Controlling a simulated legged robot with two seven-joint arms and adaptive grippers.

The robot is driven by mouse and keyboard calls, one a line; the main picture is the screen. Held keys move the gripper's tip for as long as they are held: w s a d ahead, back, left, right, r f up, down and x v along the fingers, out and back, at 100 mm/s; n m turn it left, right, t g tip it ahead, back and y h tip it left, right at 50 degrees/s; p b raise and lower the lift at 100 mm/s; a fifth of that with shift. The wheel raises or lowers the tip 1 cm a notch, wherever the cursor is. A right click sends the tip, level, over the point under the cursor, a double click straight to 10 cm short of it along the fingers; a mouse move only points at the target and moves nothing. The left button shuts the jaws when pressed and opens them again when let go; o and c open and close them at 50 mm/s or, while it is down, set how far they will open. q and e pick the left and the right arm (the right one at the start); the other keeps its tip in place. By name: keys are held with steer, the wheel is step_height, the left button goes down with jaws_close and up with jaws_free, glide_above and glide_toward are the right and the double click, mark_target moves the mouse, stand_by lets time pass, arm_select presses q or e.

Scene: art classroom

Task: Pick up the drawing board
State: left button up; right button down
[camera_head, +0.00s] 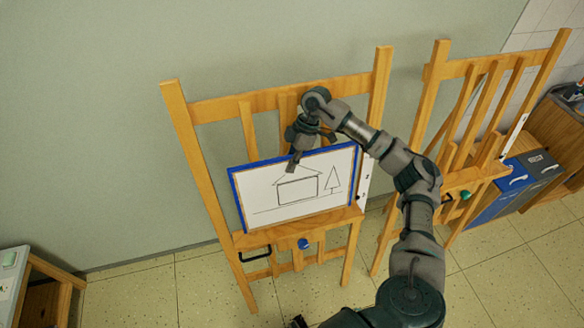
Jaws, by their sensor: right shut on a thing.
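The drawing board (262,201) is a white panel with a blue edge, bearing a line drawing of a house and a tree. It rests, slightly tilted, on the ledge of a wooden easel (194,157) in the middle of the head view. My right arm reaches in from the lower right, and my right gripper (305,158) is at the board's top edge, shut on it. One finger lies in front of the drawing near the house roof; the other finger's contact is hard to see. My left gripper is not in view.
A second wooden easel (427,95) stands close on the right. A table corner (15,270) is at the lower left. Tiled floor (150,295) lies clear before the wall.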

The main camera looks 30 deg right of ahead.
steer(key=shift+s+d+r, duration=0.15)
steer(key=shift+s+d, duration=0.2)
steer(key=shift+s, duration=0.15)
steer(key=s+d+r+b, duration=0.1)
steer(key=s+d+b, duration=0.2)
steer(key=s+d, duration=0.5)
steer(key=s, duration=0.4)
steer(key=shift+s+d+r, duration=0.2)
steer(key=shift+d, duration=0.1)
